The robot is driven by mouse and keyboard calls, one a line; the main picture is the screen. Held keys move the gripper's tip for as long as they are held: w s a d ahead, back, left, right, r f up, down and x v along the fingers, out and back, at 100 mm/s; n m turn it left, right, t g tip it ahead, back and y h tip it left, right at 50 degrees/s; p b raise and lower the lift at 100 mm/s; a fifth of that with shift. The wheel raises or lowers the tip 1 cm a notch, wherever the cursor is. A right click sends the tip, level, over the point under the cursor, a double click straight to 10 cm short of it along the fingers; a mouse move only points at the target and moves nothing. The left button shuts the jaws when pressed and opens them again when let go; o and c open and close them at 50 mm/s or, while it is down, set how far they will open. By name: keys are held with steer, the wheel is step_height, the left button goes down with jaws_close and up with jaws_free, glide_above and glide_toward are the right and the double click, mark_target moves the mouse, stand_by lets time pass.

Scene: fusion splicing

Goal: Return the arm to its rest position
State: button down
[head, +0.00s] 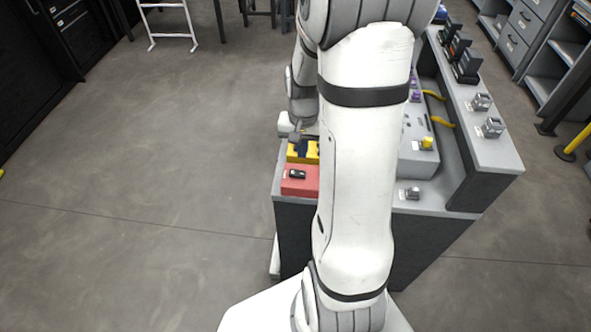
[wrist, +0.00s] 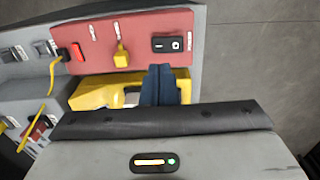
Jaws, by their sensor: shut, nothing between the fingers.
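My white arm stretches down the middle of the head view and hides much of the workbench. My gripper shows in the wrist view as dark blue fingers (wrist: 161,84), closed together with nothing between them. In the head view its dark fingers (head: 301,148) show small, left of the arm, at the yellow block (head: 293,154). In the wrist view the fingers overlap the yellow block (wrist: 95,92); whether they touch it I cannot tell.
A red panel (wrist: 142,45) carries a black switch (wrist: 172,44), a yellow plug (wrist: 121,57) and a red button. Yellow cables (head: 443,122) and small devices line the grey bench (head: 470,178). The floor (head: 150,170) at left is clear.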

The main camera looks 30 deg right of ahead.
stand_by(0.3)
steer(key=s+a+r+n+t, duration=0.3)
steer(key=s+a+r+n, duration=0.3)
steer(key=s+a+r, duration=0.6)
step_height(320, 180, up, 3)
steer(key=shift+s+a+r+n, duration=0.1)
steer(key=shift+s+a+n, duration=0.15)
steer(key=shift+s+n, duration=0.15)
